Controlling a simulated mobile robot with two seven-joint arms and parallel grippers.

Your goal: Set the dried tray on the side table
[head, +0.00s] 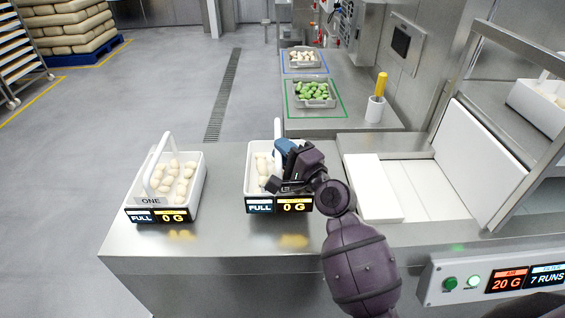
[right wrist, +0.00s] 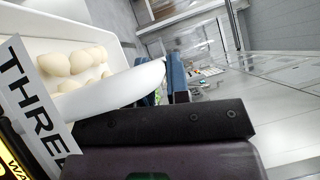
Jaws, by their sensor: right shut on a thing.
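A white tray (head: 249,179) with pale filled pasta is at the middle of the steel counter, behind a display reading FULL and 0 G. In the right wrist view this tray (right wrist: 120,88) carries a label reading THREE. My right gripper (head: 279,167) is shut on its upright white handle; the fingers partly hide the handle and the pasta. I cannot tell whether the tray touches the counter. A second white tray (head: 196,196), labelled ONE, stands at the left with similar pasta and an upright handle. No label says which is dried. My left gripper is not in view.
A farther steel table (head: 345,72) holds a tray of green pieces (head: 315,92) in a green outline and a tray of pale pieces (head: 303,57) in a blue outline. A white cup with a yellow-handled tool (head: 376,108) stands there. Counter (head: 222,195) between the white trays is clear.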

